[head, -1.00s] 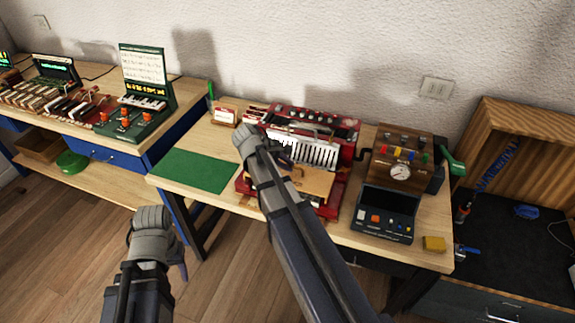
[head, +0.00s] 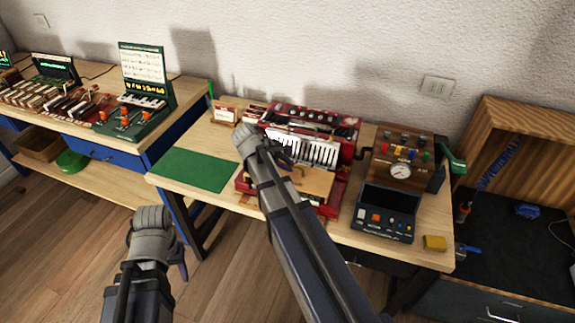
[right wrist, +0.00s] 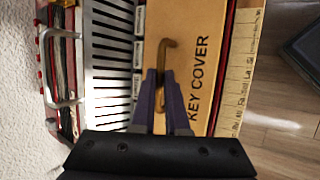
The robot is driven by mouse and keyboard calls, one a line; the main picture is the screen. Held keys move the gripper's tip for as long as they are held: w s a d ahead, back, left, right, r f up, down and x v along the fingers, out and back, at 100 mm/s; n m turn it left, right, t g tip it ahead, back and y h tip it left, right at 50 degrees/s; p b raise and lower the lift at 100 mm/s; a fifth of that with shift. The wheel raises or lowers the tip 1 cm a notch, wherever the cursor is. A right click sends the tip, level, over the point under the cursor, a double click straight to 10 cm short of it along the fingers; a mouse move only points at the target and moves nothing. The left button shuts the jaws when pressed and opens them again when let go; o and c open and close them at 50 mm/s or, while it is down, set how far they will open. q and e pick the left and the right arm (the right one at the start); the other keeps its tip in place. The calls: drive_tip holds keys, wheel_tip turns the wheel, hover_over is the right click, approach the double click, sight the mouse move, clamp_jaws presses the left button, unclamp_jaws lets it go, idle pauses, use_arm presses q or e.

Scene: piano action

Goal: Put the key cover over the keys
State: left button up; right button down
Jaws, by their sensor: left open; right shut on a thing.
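The key cover (head: 312,184) is a flat tan board. It lies in front of the white keys (head: 312,150) of a red piano action, and the keys show uncovered behind it. In the right wrist view the cover (right wrist: 205,50) carries the words KEY COVER and a brass hooked handle (right wrist: 165,52); the keys (right wrist: 110,50) are beside it. My right gripper (right wrist: 168,82) is shut on this handle; in the head view its arm hides part of the cover. My left gripper (head: 178,258) is open, low in front of the bench, away from the cover.
A green mat (head: 195,170) lies left of the piano action. A control box with a gauge (head: 390,195) and a yellow block (head: 434,243) stand to its right. Another bench (head: 110,145) with keyboards stands at the left.

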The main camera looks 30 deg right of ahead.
drive_tip(key=shift+f+b, duration=0.4)
drive_tip(key=c, duration=0.8)
unclamp_jaws()
drive_tip(key=shift+c, duration=0.2)
drive_tip(key=shift+a+r, duration=0.1)
drive_tip(key=shift+r, duration=0.05)
drive_tip(key=p+v, duration=0.6)
drive_tip(key=v, duration=0.1)
drive_tip(key=shift+a+r, duration=0.15)
drive_tip(key=shift+r, duration=0.05)
